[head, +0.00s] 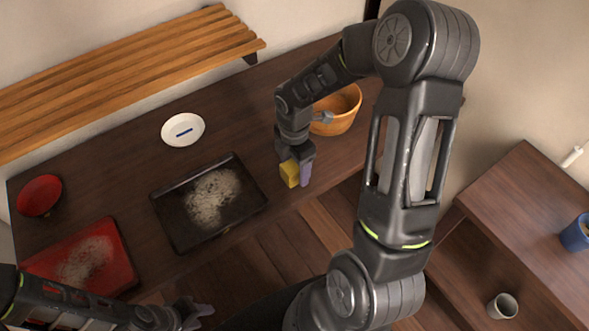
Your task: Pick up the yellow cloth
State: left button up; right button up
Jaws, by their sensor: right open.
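The yellow cloth (289,174) looks like a small folded block at the table's front edge, right of the black tray. My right gripper (299,172) is right at it, pointing down, with a purple-grey finger beside the cloth's right side. The jaws are open. The gripper hides part of the cloth, and I cannot tell whether the fingers touch it. My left gripper (199,314) is low at the bottom edge of the view, in front of the table and away from the cloth. I cannot make out whether its jaws are open.
A black tray (166,212) and a red tray (118,252) carry pale crumbs. A red bowl (39,196), white dish (183,129) and orange-brown bowl (345,110) stand on the dark table (110,165). A slatted shelf (110,80) overhangs the back. Two cups are at right.

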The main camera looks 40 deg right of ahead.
jog(key=shift+c, duration=0.3)
jog(key=c, duration=1.4)
